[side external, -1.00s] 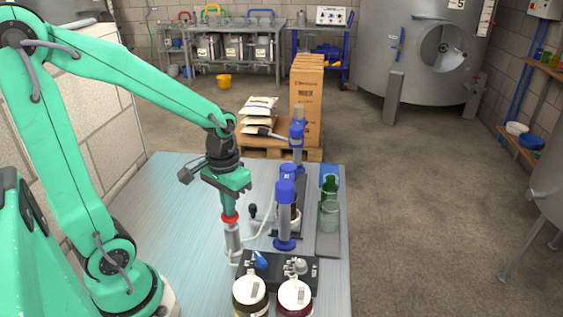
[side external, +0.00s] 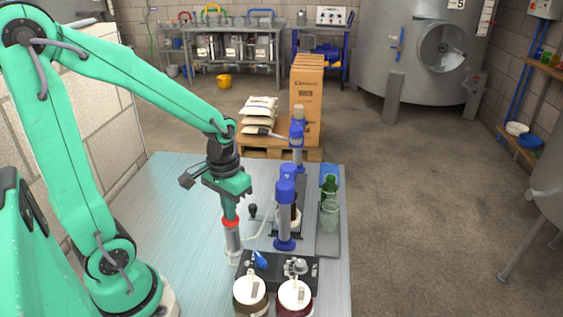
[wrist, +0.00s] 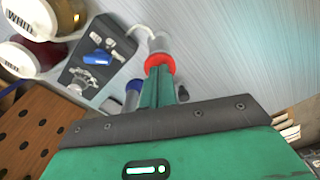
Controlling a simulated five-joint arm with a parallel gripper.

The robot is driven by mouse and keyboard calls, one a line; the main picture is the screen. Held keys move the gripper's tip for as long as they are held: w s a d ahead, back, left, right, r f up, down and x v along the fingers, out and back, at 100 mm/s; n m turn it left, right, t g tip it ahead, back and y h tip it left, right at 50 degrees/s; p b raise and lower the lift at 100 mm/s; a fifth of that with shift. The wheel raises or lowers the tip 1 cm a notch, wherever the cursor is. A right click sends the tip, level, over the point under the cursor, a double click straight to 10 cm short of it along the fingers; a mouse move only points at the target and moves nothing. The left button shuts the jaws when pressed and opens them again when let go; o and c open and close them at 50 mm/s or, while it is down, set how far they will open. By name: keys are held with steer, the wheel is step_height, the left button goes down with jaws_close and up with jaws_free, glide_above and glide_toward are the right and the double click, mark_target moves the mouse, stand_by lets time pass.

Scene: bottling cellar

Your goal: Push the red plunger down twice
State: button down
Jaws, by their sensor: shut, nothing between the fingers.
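The red plunger (side external: 231,222) tops an upright silver cylinder (side external: 233,240) standing left of a black box. It shows as a red cap in the wrist view (wrist: 159,63), with the cylinder (wrist: 159,43) behind it. My gripper (side external: 230,215) is shut and empty, pointing down. Its fingertips (wrist: 158,74) meet the top of the red plunger and appear to touch it. The fingers cover part of the plunger's top, so the exact contact is hidden.
The black box (side external: 253,275) carries a blue lever (side external: 261,260). Two white-lidded jars (side external: 250,291) stand in front. Blue-and-grey bottling columns (side external: 285,215) and green bottles (side external: 329,190) stand to the right. The table's left side (side external: 175,210) is clear.

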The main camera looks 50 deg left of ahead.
steer(key=shift+r, duration=1.65)
steer(key=shift+f, duration=1.75)
stand_by(0.3)
steer(key=shift+r, duration=0.15)
stand_by(0.3)
steer(key=shift+r, duration=1.65)
steer(key=shift+r, duration=0.1)
steer(key=shift+r, duration=2.45)
